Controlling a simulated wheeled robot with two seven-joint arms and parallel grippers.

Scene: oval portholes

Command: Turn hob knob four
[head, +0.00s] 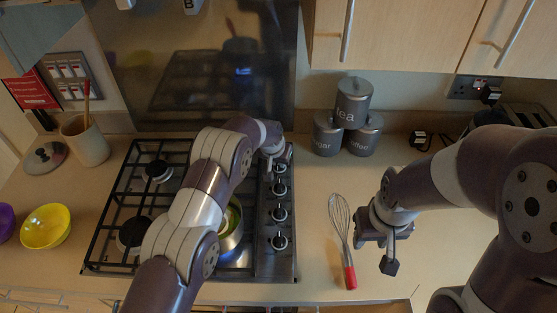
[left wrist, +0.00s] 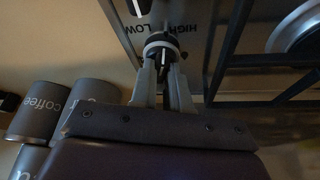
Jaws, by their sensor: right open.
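The hob knobs stand in a column along the right side of the hob (head: 267,262); the nearer ones, such as this knob (head: 279,242), are bare. My left gripper (head: 274,151) is at the far end of that column, largely hidden by its own arm. In the left wrist view, the left gripper's fingers (left wrist: 165,75) are on either side of a black knob with a white mark (left wrist: 160,44) and appear closed on its grip. Another knob (left wrist: 139,5) shows beyond it. My right gripper (head: 385,240) is open and empty above the worktop, right of the whisk.
A pot (head: 232,238) stands on the hob, partly behind my left arm. A red-handled whisk (head: 346,245) lies right of the hob. Tea (head: 354,98), sugar and coffee canisters stand behind. A yellow bowl (head: 46,227) is at the left.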

